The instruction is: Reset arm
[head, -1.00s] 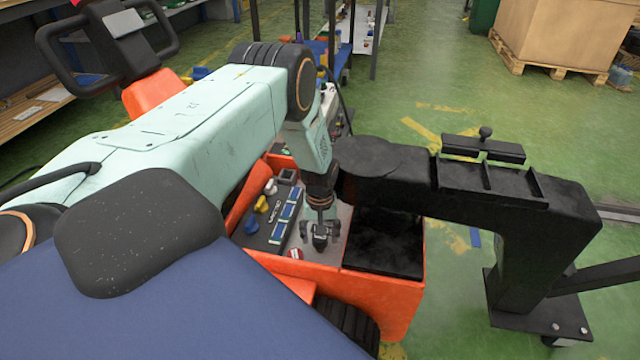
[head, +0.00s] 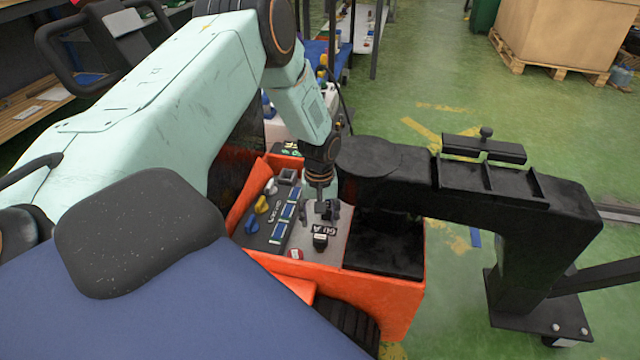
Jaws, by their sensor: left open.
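My left arm, mint green, comes in from the left and bends down over an orange-sided console (head: 398,300). My left gripper (head: 325,210) hangs at its end, small and dark, over the console's grey panel (head: 306,240). Its jaws are open with nothing seen between them. Just below it in the picture is a small black part with light lettering (head: 320,241); I cannot tell whether they touch. My right gripper is not in view.
Left on the panel are yellow knobs (head: 262,205) and a strip of blue-framed displays (head: 284,222). A round red-and-white part (head: 295,254) is near its front. A black beam (head: 400,185) on a post (head: 535,260) stands close on the right.

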